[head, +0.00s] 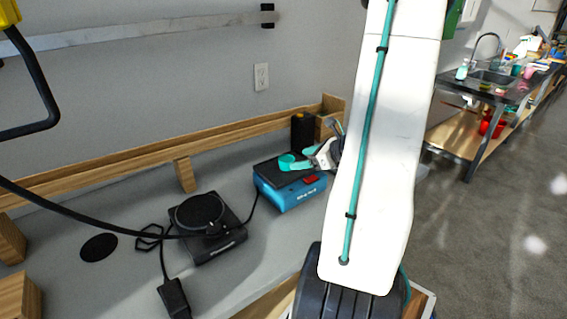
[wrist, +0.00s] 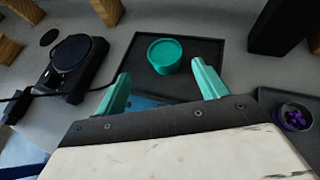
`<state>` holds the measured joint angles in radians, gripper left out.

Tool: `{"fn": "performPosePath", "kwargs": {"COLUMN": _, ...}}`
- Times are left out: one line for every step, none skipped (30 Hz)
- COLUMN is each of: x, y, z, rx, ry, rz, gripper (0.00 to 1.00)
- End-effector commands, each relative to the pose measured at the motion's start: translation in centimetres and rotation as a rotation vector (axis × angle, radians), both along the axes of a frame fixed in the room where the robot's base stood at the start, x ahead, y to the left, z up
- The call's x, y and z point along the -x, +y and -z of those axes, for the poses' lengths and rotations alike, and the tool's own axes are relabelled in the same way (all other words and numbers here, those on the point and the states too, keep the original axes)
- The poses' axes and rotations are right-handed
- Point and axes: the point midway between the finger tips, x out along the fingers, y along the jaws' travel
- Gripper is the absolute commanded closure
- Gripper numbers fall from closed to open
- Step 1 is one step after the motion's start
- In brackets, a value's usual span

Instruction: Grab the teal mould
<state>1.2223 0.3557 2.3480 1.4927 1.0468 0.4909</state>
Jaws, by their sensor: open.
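The teal mould (wrist: 165,56) is a short round cylinder. It stands upright on the black top plate (wrist: 222,49) of a blue box-shaped device (head: 287,194). My gripper (wrist: 161,72) has teal fingers spread wide, one on each side of the mould's near side in the wrist view. The mould lies slightly beyond the fingertips there, with clear gaps and nothing held. In the head view the gripper (head: 300,159) is over the device, and its teal fingers are hard to tell apart from the mould.
A black device with a round disc (head: 200,212) and cables stands to the left on the grey bench. A cup of purple bits (wrist: 295,117) is at the right.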

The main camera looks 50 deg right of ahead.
Motion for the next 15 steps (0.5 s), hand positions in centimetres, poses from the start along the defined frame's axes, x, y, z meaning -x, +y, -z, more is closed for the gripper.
{"fn": "performPosePath", "kwargs": {"x": 0.0, "y": -0.4, "z": 0.4, "rx": -0.01, "ry": 0.0, "rz": 0.019, "gripper": 0.28}}
{"fn": "performPosePath", "kwargs": {"x": -0.1, "y": -0.5, "z": 0.6, "rx": -0.014, "ry": 0.0, "rz": 0.026, "gripper": 0.28}}
{"fn": "performPosePath", "kwargs": {"x": -0.5, "y": -0.5, "z": 0.8, "rx": -0.016, "ry": 0.0, "rz": 0.029, "gripper": 0.28}}
{"fn": "performPosePath", "kwargs": {"x": -0.8, "y": -0.4, "z": 1.0, "rx": -0.016, "ry": 0.0, "rz": 0.028, "gripper": 0.28}}
{"fn": "performPosePath", "kwargs": {"x": -1.1, "y": -0.4, "z": 1.1, "rx": -0.016, "ry": 0.001, "rz": 0.028, "gripper": 0.28}}
{"fn": "performPosePath", "kwargs": {"x": -1.6, "y": -0.3, "z": 1.3, "rx": -0.015, "ry": -0.001, "rz": 0.027, "gripper": 0.28}}
{"fn": "performPosePath", "kwargs": {"x": -1.9, "y": -0.2, "z": 1.4, "rx": -0.015, "ry": -0.001, "rz": 0.026, "gripper": 0.28}}
{"fn": "performPosePath", "kwargs": {"x": -2.2, "y": -0.2, "z": 1.5, "rx": -0.014, "ry": -0.001, "rz": 0.025, "gripper": 0.28}}
{"fn": "performPosePath", "kwargs": {"x": -2.6, "y": -0.1, "z": 1.6, "rx": -0.014, "ry": -0.001, "rz": 0.025, "gripper": 0.28}}
{"fn": "performPosePath", "kwargs": {"x": -3.0, "y": -0.1, "z": 1.7, "rx": -0.013, "ry": -0.001, "rz": 0.024, "gripper": 0.28}}
{"fn": "performPosePath", "kwargs": {"x": -3.5, "y": 0.0, "z": 1.8, "rx": -0.014, "ry": -0.001, "rz": 0.023, "gripper": 0.28}}
{"fn": "performPosePath", "kwargs": {"x": -4.1, "y": 0.1, "z": 1.9, "rx": -0.013, "ry": 0.0, "rz": 0.022, "gripper": 0.28}}
{"fn": "performPosePath", "kwargs": {"x": -4.6, "y": 0.1, "z": 2.0, "rx": -0.013, "ry": 0.0, "rz": 0.023, "gripper": 0.28}}
{"fn": "performPosePath", "kwargs": {"x": -5.1, "y": 0.2, "z": 2.1, "rx": -0.012, "ry": 0.0, "rz": 0.021, "gripper": 0.28}}
{"fn": "performPosePath", "kwargs": {"x": -5.6, "y": 0.2, "z": 2.4, "rx": -0.013, "ry": 0.0, "rz": 0.022, "gripper": 0.28}}
